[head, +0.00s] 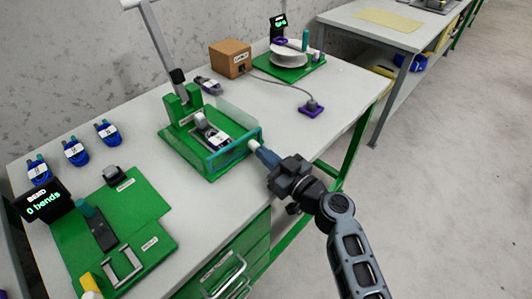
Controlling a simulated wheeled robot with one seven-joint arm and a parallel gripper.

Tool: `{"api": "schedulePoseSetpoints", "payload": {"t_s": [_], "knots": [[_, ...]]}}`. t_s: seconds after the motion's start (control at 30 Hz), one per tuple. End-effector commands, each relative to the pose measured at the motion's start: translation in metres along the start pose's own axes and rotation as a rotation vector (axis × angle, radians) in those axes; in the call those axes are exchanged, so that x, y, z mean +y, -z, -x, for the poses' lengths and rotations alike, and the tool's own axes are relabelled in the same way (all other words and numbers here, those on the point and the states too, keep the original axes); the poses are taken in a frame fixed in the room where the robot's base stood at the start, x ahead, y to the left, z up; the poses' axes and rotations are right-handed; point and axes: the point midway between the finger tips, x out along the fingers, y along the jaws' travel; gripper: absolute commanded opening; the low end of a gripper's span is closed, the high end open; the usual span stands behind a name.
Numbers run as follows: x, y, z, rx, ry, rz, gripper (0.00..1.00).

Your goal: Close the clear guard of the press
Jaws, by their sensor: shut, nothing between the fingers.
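The press (178,112) stands on a green base near the middle of the table. Its clear guard (234,152) is a see-through panel with a teal frame at the front right of the base. A dark part with a white label (214,135) lies on the base behind the guard. My gripper (254,145) reaches in from the right, with its tip at the right end of the guard's frame. The fingers are shut and empty. I cannot tell whether the tip touches the frame.
A green bend fixture (150,205) with a "0 bends" display (45,203) lies at the left. Several blue cable coils (75,151) lie behind it. A cardboard box (230,57) and a scale-like station (290,65) stand at the back. The table's right part is clear around a purple pad (312,108).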

Motion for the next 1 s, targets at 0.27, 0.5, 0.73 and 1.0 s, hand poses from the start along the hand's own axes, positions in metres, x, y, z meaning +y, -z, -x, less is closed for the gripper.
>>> {"api": "schedulePoseSetpoints", "payload": {"t_s": [0.27, 0.5, 0.73, 1.0], "knots": [[0.0, 0.0, -0.001, 0.0, 0.0, 0.001, 0.0], [0.002, -0.004, -0.008, 0.006, 0.032, 0.003, 0.0], [0.005, -0.003, -0.021, 0.005, 0.1, 0.004, 0.0], [0.005, 0.001, -0.026, -0.001, 0.122, 0.004, 0.0]]}}
